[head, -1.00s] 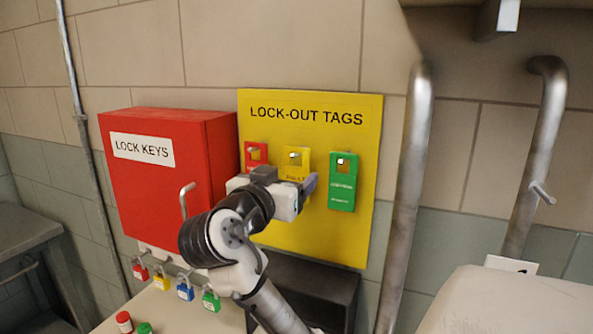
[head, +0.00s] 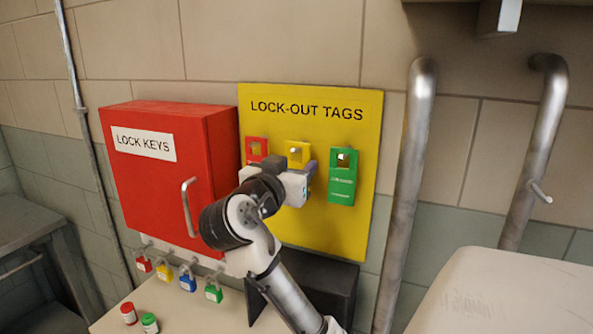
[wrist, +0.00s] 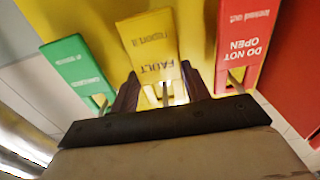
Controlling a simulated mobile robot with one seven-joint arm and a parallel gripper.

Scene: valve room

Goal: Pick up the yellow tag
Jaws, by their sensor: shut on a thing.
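The yellow tag (head: 305,147) is the middle of three tags on the yellow lock-out board (head: 345,110). Its top, with a square hole and a peg showing in it, is visible above my gripper (head: 306,178) in the head view. The lower part is hidden behind the gripper there. In the wrist view the yellow tag (wrist: 150,42), marked "FAULT" upside down, runs between the two dark fingers of my gripper (wrist: 160,88). My gripper is shut on it, one finger at each side edge.
The red tag (head: 257,146) hangs left and the green tag (head: 342,185) right, both close to the fingers. A red lock-keys box (head: 190,125) with a handle stands left. Several padlocks hang below it. A vertical pipe (head: 405,200) rises at right.

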